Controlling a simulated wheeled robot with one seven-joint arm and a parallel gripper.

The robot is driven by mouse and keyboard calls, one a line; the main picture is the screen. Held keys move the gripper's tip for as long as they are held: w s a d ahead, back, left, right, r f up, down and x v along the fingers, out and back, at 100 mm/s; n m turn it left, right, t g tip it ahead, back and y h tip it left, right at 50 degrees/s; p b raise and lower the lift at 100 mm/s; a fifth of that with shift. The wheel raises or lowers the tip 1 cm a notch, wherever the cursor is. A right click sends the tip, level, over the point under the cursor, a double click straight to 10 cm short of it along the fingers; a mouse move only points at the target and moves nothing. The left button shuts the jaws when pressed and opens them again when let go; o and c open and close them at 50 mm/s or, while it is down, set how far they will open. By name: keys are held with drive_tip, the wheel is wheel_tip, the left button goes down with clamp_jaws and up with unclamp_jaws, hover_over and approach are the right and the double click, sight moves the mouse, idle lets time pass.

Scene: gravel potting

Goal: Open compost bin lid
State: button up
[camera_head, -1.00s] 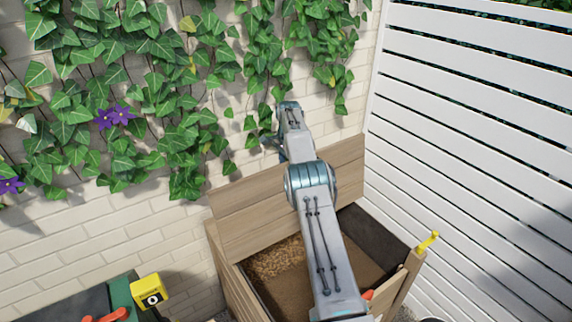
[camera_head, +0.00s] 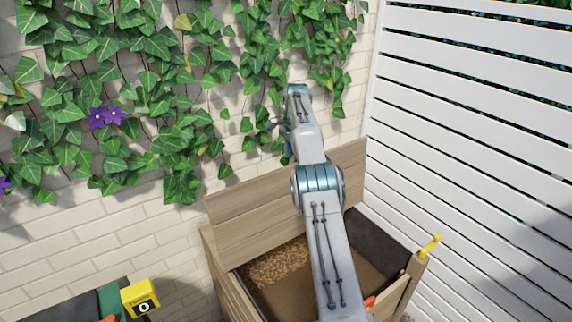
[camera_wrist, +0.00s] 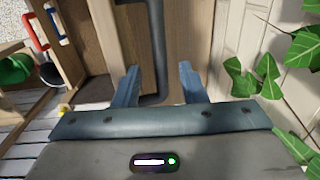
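The wooden compost bin (camera_head: 228,295) stands at the lower middle of the head view, against the brick wall. Its plank lid (camera_head: 250,212) stands raised and leans back near the wall, and brown compost (camera_head: 280,265) shows inside. My arm reaches over the bin, with its end above the lid near the ivy. In the wrist view my gripper (camera_wrist: 158,82) has its two blue fingers spread apart, with a wooden surface and a dark strip (camera_wrist: 155,50) beyond them. Nothing shows held between the fingers. I cannot tell whether they touch the lid.
A white slatted fence (camera_head: 470,130) stands close on the right. Ivy (camera_head: 130,90) hangs on the wall at the left. A yellow hook (camera_head: 430,246) sits on the bin's right corner. A yellow box (camera_head: 140,298) is at the lower left. Ivy leaves also show at the right in the wrist view (camera_wrist: 290,75).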

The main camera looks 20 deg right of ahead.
drive_tip(key=s+d+r+b, duration=0.2)
drive_tip(key=s+d+r, duration=0.3)
drive_tip(key=d, duration=0.1)
drive_tip(key=shift+s+d, duration=0.25)
drive_tip(key=shift+s, duration=0.05)
drive_tip(key=shift+c, duration=0.3)
